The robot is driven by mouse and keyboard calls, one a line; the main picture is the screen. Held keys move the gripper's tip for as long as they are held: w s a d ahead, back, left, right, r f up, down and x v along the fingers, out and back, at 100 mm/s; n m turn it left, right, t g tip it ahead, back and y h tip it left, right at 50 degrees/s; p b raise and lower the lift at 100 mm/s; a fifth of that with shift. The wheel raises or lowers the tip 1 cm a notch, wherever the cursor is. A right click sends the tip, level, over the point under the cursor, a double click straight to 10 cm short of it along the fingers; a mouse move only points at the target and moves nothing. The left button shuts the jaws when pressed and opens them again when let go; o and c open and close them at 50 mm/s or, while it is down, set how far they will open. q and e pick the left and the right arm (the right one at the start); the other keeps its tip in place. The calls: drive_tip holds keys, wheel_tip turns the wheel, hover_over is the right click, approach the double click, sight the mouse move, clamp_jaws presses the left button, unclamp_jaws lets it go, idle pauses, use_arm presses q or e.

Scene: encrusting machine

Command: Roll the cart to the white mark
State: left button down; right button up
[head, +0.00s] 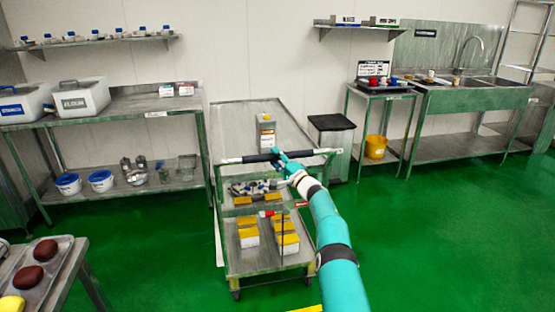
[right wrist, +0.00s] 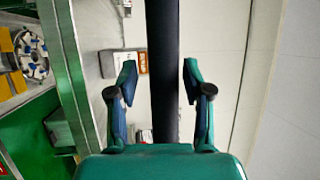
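The green and grey metal cart (head: 232,190) stands mid-floor, its dark handle bar (head: 247,159) facing me. The bar also shows in the right wrist view (right wrist: 163,60). My left gripper is not in view.
The cart carries a yellow-topped carton (head: 266,135) and several yellow and white boxes (head: 286,243). A steel table (head: 120,107) stands left, a bin (head: 331,135) and sink bench (head: 470,98) right. A tray (head: 58,254) sits at near left. Green floor is free at right.

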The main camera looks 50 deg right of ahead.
drive_tip(key=shift+s+d+r, duration=0.15)
drive_tip(key=shift+s+d, duration=0.05)
drive_tip(key=shift+s, duration=0.05)
drive_tip(key=shift+s, duration=0.15)
drive_tip(key=v, duration=1.1)
drive_tip(key=shift+s+a, duration=0.2)
drive_tip(key=shift+s, duration=0.15)
drive_tip(key=shift+w+a+f, duration=0.1)
drive_tip(key=shift+f, duration=0.15)
